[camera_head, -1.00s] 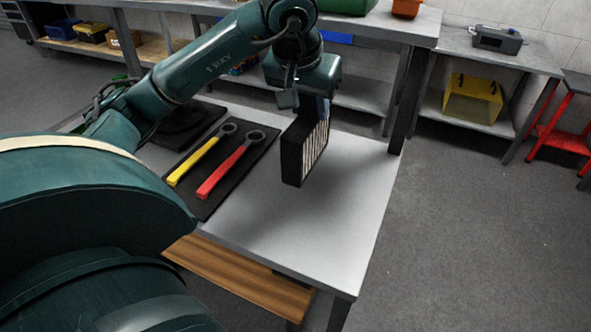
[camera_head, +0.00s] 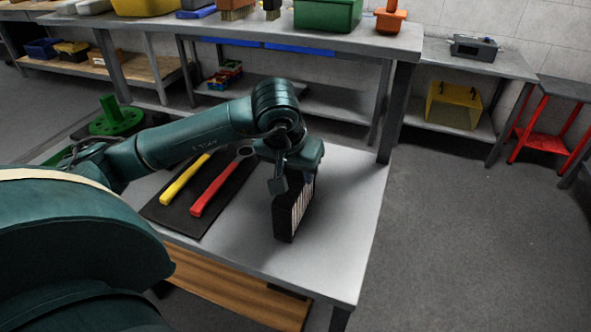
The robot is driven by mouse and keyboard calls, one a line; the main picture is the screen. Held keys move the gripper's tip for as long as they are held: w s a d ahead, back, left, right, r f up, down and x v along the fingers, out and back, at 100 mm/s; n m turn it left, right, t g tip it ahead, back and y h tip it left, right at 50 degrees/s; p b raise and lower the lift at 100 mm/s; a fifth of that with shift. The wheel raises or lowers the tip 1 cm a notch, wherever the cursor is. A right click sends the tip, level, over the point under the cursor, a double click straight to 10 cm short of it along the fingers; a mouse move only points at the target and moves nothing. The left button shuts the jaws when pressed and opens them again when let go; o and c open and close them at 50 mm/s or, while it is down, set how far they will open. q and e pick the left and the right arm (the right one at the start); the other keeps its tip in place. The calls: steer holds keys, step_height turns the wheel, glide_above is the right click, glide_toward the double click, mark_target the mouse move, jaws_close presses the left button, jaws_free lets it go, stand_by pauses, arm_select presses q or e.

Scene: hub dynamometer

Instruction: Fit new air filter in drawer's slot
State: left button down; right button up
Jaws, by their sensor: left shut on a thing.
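The air filter (camera_head: 284,218) is a black-framed block with pale pleats on its right face. It is upright in my left gripper (camera_head: 290,183), over the right part of the grey table. The gripper is shut on the filter's upper part, and its fingers are partly hidden. I cannot tell whether the filter's lower edge touches the tabletop. No drawer with a slot can be made out. My right gripper is not in view.
A yellow wrench (camera_head: 184,181) and a red wrench (camera_head: 215,187) lie on a black mat (camera_head: 190,222) left of the filter. The grey tabletop (camera_head: 338,235) is clear to the right. A workbench (camera_head: 345,42) with bins stands behind.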

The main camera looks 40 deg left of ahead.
arm_select(q)
steer(key=shift+f, duration=0.1)
steer(key=shift+f+b, duration=0.15)
steer(key=shift+b, duration=0.15)
steer(key=c, duration=0.9)
jaws_free()
